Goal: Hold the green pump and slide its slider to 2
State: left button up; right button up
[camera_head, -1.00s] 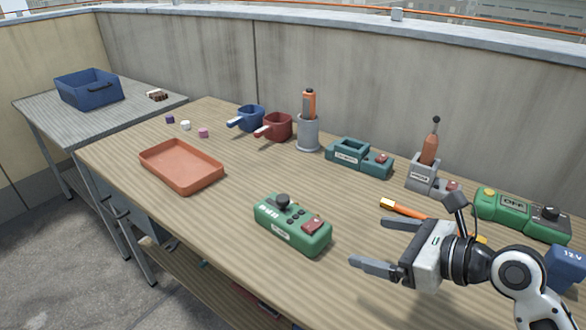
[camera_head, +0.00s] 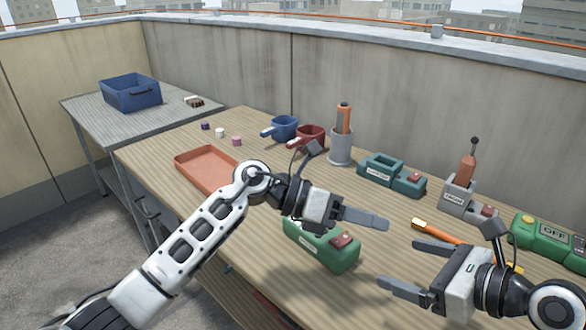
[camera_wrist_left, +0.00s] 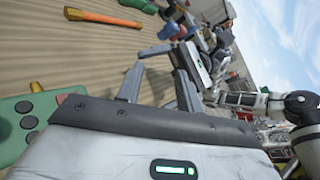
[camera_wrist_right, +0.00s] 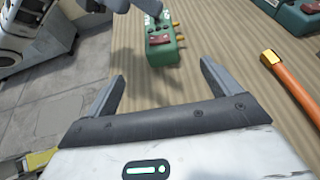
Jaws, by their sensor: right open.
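The green pump (camera_head: 337,251) lies on the wooden table in the middle of the head view, with a red button on its right end. My left gripper (camera_head: 368,218) is above and behind it, fingers parted and empty, hiding its left end and black knob. The pump also shows at the left edge of the left wrist view (camera_wrist_left: 35,115) and at the top of the right wrist view (camera_wrist_right: 162,45). The slider and its marks cannot be made out. My right gripper (camera_head: 405,268) is open and empty, right of the pump and apart from it.
An orange-handled tool (camera_head: 440,232) lies behind my right gripper. Teal (camera_head: 390,175) and grey (camera_head: 458,195) holders, a grey cup (camera_head: 341,150) and a second green device (camera_head: 545,238) line the back. An orange tray (camera_head: 200,168) is at the left.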

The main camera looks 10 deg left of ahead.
aim_at(339, 240)
pick_arm(q)
jog(key=w+a+r+m+t+y, duration=0.2)
jog(key=w+a+m+y, duration=0.1)
jog(key=w+a+y, duration=0.6)
jog(key=a+y, duration=0.2)
jog(key=a, duration=0.1)
jog(key=shift+a+r, duration=0.35)
pick_arm(e)
jog(key=x, duration=1.6)
